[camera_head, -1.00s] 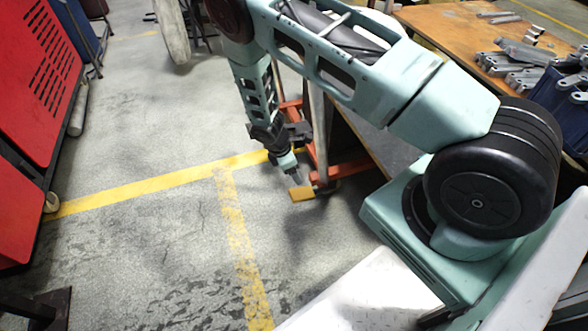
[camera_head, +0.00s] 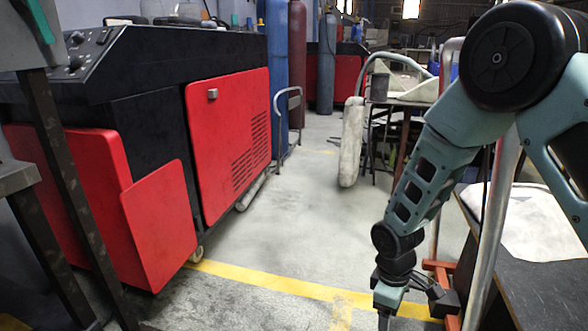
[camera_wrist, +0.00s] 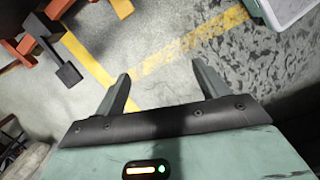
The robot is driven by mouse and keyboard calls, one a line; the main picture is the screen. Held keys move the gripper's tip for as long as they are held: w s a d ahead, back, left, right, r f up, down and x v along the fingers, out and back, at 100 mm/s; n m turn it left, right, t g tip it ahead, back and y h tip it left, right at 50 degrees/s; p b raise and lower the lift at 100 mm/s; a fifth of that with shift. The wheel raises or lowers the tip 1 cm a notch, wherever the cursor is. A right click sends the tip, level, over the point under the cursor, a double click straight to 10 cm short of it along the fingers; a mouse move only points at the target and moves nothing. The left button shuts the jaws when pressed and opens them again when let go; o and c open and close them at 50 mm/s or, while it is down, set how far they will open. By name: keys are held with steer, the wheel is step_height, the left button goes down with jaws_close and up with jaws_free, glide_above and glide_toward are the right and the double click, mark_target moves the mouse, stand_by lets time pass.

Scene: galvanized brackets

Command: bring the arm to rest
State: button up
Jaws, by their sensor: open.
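My gripper (camera_head: 384,316) hangs low at the bottom of the head view, at the end of my pale green arm. Its fingertips are cut off or too small to tell there. In the wrist view my gripper (camera_wrist: 160,72) shows two dark fingers spread well apart. Nothing is between them; only grey floor and yellow lines lie beyond. The arm is bent, with its forearm slanting down to the left.
A red and black machine (camera_head: 228,140) stands on the left. An orange-footed stand (camera_head: 440,268) and a dark table (camera_head: 545,285) are close right of my gripper. Gas cylinders (camera_head: 277,70) stand farther back. The grey floor (camera_head: 290,235) between is clear.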

steer(key=s+a+r+m+y, duration=0.1)
steer(key=s+a+r, duration=0.2)
steer(key=s+r, duration=0.3)
steer(key=s+a+r+m, duration=0.1)
steer(key=s+a+r, duration=0.3)
steer(key=r, duration=0.4)
steer(key=s+r+m, duration=0.1)
steer(key=s+r, duration=0.6)
steer(key=s, duration=0.6)
step_height(320, 180, up, 31)
steer(key=p, duration=3.1)
steer(key=shift+w+t+y, duration=0.3)
steer(key=shift+w, duration=0.05)
steer(key=shift+a, duration=0.1)
